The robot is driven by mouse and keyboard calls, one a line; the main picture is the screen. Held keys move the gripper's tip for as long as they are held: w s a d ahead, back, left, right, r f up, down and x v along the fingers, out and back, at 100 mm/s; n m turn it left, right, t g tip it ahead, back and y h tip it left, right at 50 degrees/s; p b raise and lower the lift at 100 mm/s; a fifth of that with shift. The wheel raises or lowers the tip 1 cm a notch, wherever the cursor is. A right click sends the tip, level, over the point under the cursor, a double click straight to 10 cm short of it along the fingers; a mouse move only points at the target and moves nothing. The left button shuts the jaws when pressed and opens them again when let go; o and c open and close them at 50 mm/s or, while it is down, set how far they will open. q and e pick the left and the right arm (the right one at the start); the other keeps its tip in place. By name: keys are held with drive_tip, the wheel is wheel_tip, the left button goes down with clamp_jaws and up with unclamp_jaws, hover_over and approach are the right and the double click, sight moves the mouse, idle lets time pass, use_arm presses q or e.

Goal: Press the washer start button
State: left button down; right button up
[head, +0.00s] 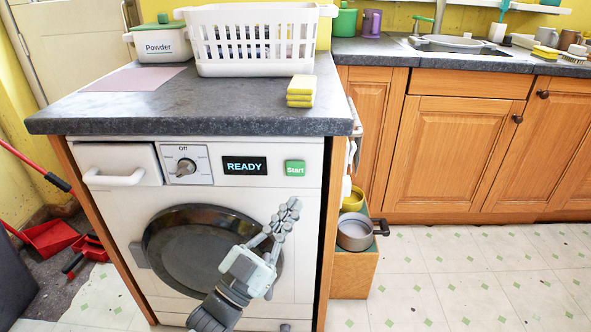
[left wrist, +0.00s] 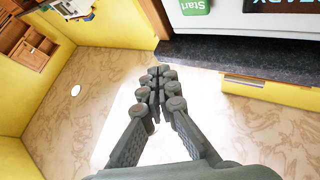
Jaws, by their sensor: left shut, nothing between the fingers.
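The washer (head: 110,228) stands under a dark counter, its round door shut. The green Start button (head: 295,168) is at the right of its control panel, beside a display (head: 244,166) reading READY. The dial (head: 186,167) points near Off. My left gripper (head: 294,204) is shut and empty, in front of the washer, below the Start button and apart from it in the picture. In the left wrist view the fingertips (left wrist: 158,72) are together, and the Start button (left wrist: 195,6) is at the top edge, beyond them. My right gripper does not show.
The counter edge (head: 190,126) overhangs above the panel. On it are a white basket (head: 255,65), a powder box (head: 158,45) and yellow sponges (head: 300,92). A pot (head: 354,234) stands on a wooden box right of the washer. Floor at the right is clear.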

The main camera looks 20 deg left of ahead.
use_arm(q)
drive_tip(key=w, duration=0.1)
drive_tip(key=b, duration=0.3)
approach(302, 165)
drive_tip(key=shift+s+d+x, duration=0.1)
drive_tip(key=shift+d+x, duration=0.1)
drive_tip(key=shift+x, duration=1.1)
drive_tip(key=shift+s+d+x, duration=0.15)
drive_tip(key=shift+x, duration=1.1)
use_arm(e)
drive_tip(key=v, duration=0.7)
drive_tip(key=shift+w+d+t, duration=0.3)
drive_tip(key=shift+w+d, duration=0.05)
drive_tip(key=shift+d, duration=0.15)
use_arm(q)
drive_tip(key=shift+r, duration=0.2)
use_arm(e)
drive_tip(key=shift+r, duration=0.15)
use_arm(q)
drive_tip(key=shift+w, duration=0.15)
drive_tip(key=shift+w+a, duration=0.1)
drive_tip(key=shift+w, duration=0.15)
